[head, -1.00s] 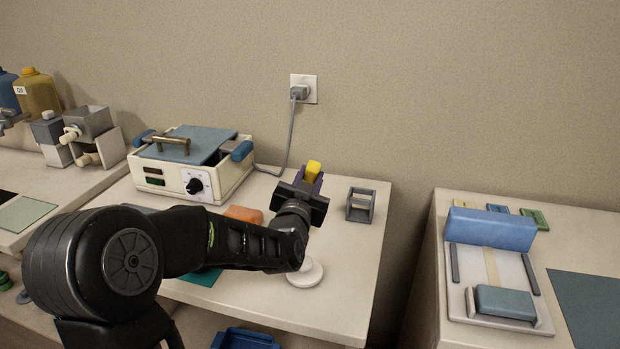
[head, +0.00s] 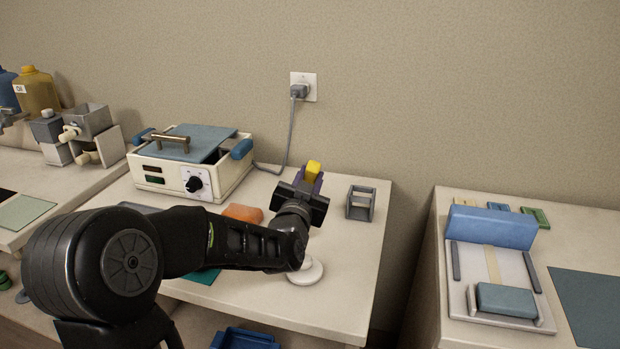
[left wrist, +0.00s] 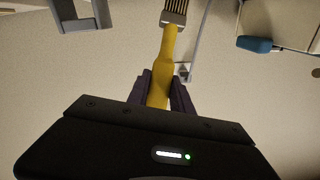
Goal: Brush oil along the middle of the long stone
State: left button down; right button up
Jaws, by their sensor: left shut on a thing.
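My left gripper (head: 308,184) is shut on a yellow-handled brush (head: 314,168) and holds it above the middle table. In the left wrist view, the gripper (left wrist: 167,88) has its purple fingers around the yellow brush handle (left wrist: 166,62). The brush's metal ferrule and dark bristles are at the top edge there. An oil jug (head: 38,92) with a yellow cap stands at the far left. I cannot tell for sure which thing is the long stone; a pale board (head: 510,265) with a cream middle strip lies on the right table. My right gripper is not in view.
A wax warmer (head: 225,178) with a blue lid stands behind my left arm. A small grey rack (head: 361,203) is right of the gripper. A white round disc (head: 306,272) and an orange block (head: 242,213) are near the arm. A gap separates the middle and right tables.

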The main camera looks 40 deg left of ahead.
pick_arm(q)
jog(key=shift+d+f+b, duration=0.1)
jog(key=shift+f+b, duration=0.35)
jog(key=shift+b, duration=0.25)
dwell(2.7)
jog(key=shift+r+p, duration=2.25)
jog(key=shift+r, duration=1.6)
jog(key=shift+f, duration=0.1)
